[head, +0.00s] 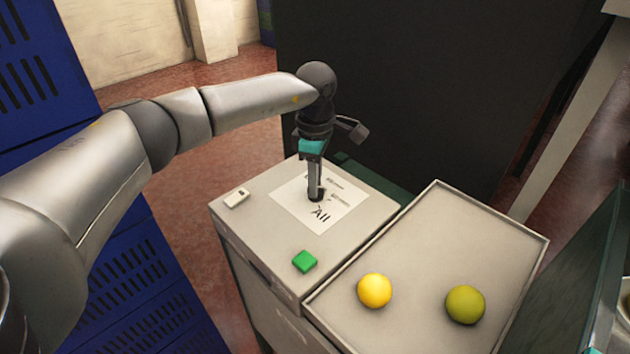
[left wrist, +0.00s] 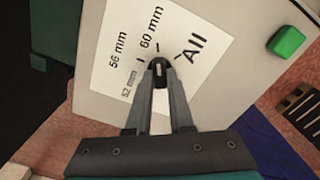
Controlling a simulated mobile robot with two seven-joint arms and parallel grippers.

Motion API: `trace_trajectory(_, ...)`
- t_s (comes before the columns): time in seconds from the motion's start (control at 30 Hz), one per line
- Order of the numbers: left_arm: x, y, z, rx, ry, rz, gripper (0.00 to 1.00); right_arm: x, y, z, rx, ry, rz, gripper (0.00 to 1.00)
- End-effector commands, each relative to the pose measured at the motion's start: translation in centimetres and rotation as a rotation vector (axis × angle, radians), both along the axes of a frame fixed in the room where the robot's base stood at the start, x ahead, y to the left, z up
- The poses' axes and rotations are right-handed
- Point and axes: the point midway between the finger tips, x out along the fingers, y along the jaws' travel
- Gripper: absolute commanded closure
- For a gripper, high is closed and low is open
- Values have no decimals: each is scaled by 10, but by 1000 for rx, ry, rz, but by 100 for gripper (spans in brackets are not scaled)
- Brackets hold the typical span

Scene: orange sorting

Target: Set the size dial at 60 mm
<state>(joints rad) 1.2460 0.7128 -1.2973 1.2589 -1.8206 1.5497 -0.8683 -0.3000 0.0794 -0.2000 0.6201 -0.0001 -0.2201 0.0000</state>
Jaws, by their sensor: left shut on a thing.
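The size dial is a small black knob on a white label (head: 292,207) on top of a grey box. My left gripper (head: 315,188) points down onto the dial and is shut on it. In the left wrist view, the dial (left wrist: 160,65) sits between the fingertips, with a short white mark on it. The label (left wrist: 110,80) reads 52 mm, 56 mm, 60 mm and All around the dial. The white mark runs roughly up and down the picture, roughly in line with the 60 mm tick; its exact setting is hard to tell. My right gripper is not in view.
A green button (head: 304,261) and a small white switch (head: 236,198) are on the same box top. A grey tray (head: 455,220) beside it holds a yellow fruit (head: 374,290) and a greenish fruit (head: 465,304). Blue crates (head: 130,270) stand at the left. A dark panel stands behind.

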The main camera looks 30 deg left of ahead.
Motion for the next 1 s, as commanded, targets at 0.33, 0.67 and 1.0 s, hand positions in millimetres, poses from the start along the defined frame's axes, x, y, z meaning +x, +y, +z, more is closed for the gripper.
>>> trace_trajectory(0.33, 0, -1, 0, -2, -1, 0, 50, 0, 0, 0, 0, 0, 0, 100)
trace_trajectory(0.67, 1, 0, 10, -1, -3, 1, 50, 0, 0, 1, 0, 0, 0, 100)
trace_trajectory(1.0, 1, 0, 85, -2, -6, 0, 50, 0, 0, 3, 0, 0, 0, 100)
